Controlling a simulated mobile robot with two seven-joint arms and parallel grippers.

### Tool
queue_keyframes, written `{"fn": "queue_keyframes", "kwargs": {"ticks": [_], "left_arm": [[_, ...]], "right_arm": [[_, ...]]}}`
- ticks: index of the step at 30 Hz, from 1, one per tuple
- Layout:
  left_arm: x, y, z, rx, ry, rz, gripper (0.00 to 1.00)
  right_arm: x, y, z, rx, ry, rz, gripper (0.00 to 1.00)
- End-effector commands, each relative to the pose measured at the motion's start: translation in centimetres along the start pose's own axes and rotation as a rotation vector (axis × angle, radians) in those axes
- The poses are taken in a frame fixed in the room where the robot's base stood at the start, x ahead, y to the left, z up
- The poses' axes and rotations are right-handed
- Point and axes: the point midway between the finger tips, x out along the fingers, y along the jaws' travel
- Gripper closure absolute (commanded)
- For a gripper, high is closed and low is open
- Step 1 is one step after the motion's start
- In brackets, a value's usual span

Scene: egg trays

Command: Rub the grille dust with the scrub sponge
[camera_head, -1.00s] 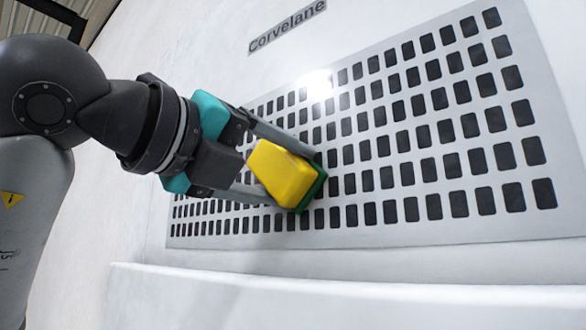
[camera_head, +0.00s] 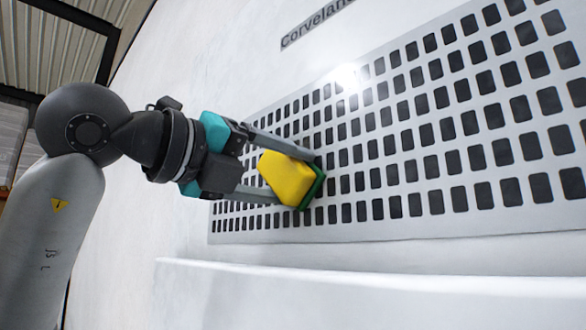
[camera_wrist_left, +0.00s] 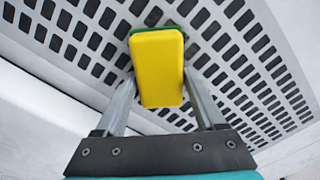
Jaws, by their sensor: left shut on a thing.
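The scrub sponge (camera_head: 287,177) is a yellow block with a green scouring layer. My left gripper (camera_head: 312,176) is shut on it, with one finger on each side. The green side faces the grille (camera_head: 430,222), a light panel with rows of dark rectangular holes, and appears to be against it or very close. In the left wrist view the sponge (camera_wrist_left: 157,70) sits between the fingers in front of the grille (camera_wrist_left: 115,52). I cannot make out distinct dust; the area behind the sponge is hidden. My right gripper is not in view.
The grille is set in a white wall (camera_head: 240,85) with the lettering "Corvelane" (camera_head: 318,22) above it. A white ledge (camera_head: 350,290) runs below the grille. The wall's left edge opens onto a corrugated ceiling (camera_head: 75,45).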

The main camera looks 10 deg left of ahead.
Motion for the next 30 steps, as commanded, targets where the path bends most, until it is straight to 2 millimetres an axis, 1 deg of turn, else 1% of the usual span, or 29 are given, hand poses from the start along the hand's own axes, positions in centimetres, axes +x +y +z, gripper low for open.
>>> {"fn": "queue_keyframes", "kwargs": {"ticks": [1,8,15,20,24,30], "left_arm": [[0.1,0.5,0.4,-0.004,0.000,0.005,0.73],[0.1,1.2,1.1,-0.002,0.000,0.003,0.73],[0.0,2.6,2.7,-0.004,-0.001,0.003,0.73],[0.0,3.3,3.3,-0.003,-0.001,0.003,0.73],[0.0,3.3,3.5,0.000,-0.001,0.002,0.73],[0.0,2.3,4.5,0.000,-0.001,0.001,0.73]], "right_arm": [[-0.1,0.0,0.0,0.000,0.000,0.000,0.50],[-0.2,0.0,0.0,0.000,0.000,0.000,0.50],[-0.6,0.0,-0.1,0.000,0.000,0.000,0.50],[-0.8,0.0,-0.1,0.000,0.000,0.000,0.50],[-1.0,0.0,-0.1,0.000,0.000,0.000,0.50],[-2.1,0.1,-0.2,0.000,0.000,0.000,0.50]]}}
